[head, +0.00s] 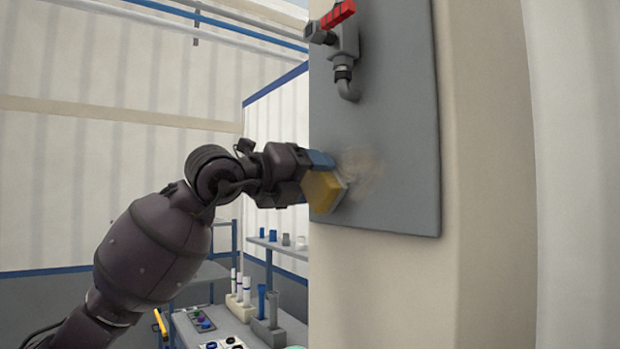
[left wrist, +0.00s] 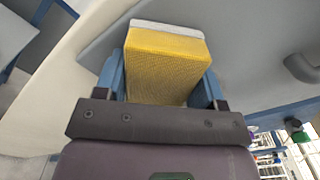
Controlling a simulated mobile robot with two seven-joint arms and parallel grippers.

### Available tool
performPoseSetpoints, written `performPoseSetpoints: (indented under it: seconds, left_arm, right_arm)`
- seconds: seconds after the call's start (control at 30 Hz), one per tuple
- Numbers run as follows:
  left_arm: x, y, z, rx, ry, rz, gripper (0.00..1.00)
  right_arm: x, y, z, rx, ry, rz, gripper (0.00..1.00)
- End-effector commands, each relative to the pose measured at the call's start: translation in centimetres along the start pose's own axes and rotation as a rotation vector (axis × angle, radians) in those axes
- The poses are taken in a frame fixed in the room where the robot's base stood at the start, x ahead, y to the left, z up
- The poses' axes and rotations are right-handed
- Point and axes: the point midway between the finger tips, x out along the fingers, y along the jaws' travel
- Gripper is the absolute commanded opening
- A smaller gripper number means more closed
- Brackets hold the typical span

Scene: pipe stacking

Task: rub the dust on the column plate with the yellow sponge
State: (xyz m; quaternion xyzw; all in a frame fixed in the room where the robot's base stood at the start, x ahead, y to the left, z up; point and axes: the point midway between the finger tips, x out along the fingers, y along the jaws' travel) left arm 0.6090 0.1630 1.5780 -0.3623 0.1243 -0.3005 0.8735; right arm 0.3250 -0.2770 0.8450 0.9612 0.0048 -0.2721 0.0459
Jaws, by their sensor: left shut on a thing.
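The grey column plate (head: 400,130) is fixed upright on the beige column. A brownish patch of dust (head: 362,172) shows on its lower part. My left gripper (head: 318,178) is shut on the yellow sponge (head: 321,192), at the left part of the dust patch. The sponge also shows in the left wrist view (left wrist: 168,65), between the blue fingers, with its pale grey face turned away from the gripper toward the plate. I cannot tell whether that face touches the plate. The dust behind the sponge is hidden. My right gripper is not in view.
A valve with a red handle (head: 338,14) and a bent grey spout (head: 347,85) sticks out of the plate above the dust. A workbench (head: 230,325) with racks of tubes (head: 268,308) and a button panel stands below, left of the column (head: 490,120).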

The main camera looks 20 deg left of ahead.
Motion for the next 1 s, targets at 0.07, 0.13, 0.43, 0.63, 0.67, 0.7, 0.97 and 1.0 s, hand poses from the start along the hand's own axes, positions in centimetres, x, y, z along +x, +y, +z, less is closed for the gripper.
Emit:
performPoseSetpoints:
  seconds: [0.07,0.13,0.43,0.63,0.67,0.7,0.97,1.0]
  left_arm:
    - [0.0,-0.1,-0.1,0.001,0.000,-0.001,0.44]
    - [0.0,-0.3,-0.3,0.001,0.000,-0.002,0.44]
    - [0.0,-1.7,-1.9,0.001,0.001,-0.003,0.44]
    - [0.0,-2.5,-2.6,0.001,0.000,0.000,0.44]
    - [0.0,-2.5,-2.6,0.000,0.000,0.000,0.44]
    - [0.0,-2.6,-2.6,0.000,0.000,0.000,0.44]
    - [0.1,-3.5,-3.6,0.002,0.002,-0.002,0.44]
    - [0.1,-3.6,-3.8,0.001,0.001,-0.002,0.44]
  right_arm:
    - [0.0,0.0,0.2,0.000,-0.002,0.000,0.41]
    - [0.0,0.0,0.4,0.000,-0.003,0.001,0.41]
    - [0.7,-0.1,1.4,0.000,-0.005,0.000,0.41]
    - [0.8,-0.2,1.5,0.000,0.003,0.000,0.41]
    - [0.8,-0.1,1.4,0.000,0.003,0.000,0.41]
    - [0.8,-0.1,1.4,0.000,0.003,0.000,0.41]
    - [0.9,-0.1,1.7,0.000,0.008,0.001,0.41]
    - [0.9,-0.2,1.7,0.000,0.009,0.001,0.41]
